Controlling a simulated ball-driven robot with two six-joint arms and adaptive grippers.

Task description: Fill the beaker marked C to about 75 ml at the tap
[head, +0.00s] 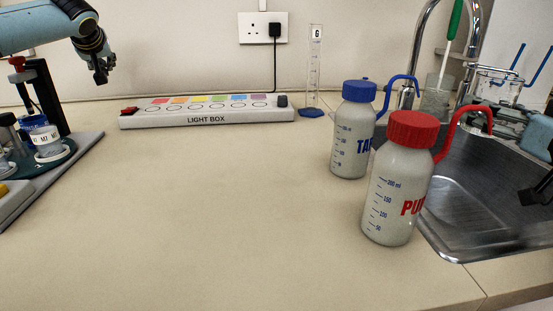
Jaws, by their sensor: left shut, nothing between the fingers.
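A clear glass vessel that looks like a beaker (497,82) shows at the upper right, beyond the sink and beside the tap (424,38). No letter C can be read on it. The tap arches over the back of the sink, and the end of its spout is hard to make out. My left gripper (101,72) is shut and empty, raised above the bench at the upper left. Part of my right arm shows at the right edge near the glass vessel. Its fingers are not clear, so I cannot tell whether they hold anything.
A blue-capped bottle (350,140) and a red-capped bottle (394,195) stand left of the steel sink (460,205). A light box (210,112) and a cylinder marked G (315,75) stand at the back. A glass with a green-handled brush (435,103) is behind the sink. The middle bench is clear.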

